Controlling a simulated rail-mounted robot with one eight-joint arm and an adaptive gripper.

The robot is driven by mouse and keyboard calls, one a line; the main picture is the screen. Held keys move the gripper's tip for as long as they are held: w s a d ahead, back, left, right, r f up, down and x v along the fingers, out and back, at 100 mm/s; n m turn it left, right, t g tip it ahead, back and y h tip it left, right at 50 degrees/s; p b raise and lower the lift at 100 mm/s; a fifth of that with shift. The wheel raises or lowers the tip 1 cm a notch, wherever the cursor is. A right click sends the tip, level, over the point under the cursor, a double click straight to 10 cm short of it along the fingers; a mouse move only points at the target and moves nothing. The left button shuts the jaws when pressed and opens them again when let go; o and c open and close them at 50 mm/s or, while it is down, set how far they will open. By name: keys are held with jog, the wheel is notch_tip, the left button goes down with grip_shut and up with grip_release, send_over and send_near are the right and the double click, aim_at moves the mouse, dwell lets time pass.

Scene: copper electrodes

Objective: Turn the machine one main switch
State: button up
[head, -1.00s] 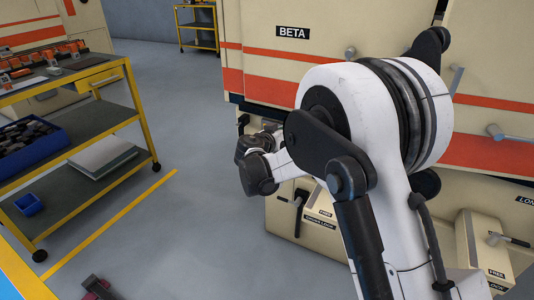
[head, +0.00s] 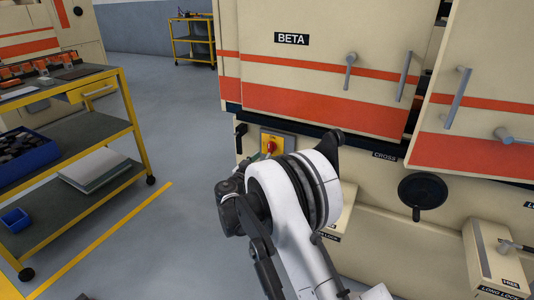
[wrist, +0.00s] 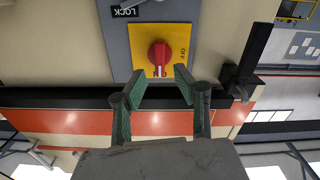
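The main switch is a red knob (wrist: 159,54) on a yellow plate (wrist: 137,42), set on a grey panel (wrist: 112,45). In the wrist view, "OFF" is readable on the plate right of the knob. The knob's exact pointing is hard to tell. In the head view the red knob (head: 271,147) shows just above my arm. My gripper (wrist: 160,80) is open and empty. Its two green-padded fingers point toward the knob, one to each side below it, with no contact visible. In the head view my gripper is mostly hidden behind my arm.
A black lever handle (wrist: 244,62) sticks out close to my right finger in the wrist view. The BETA machine's orange-striped door (head: 320,107) overhangs above the switch. A yellow-framed cart (head: 135,120) stands at left, with clear floor between.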

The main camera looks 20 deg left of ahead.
aim_at(269, 150)
jog(key=shift+w+d, duration=0.15)
jog(key=shift+w, duration=0.95)
jog(key=shift+w+d, duration=0.1)
jog(key=shift+w, duration=0.95)
jog(key=shift+w, duration=0.35)
jog(key=shift+c, duration=0.5)
grip_shut()
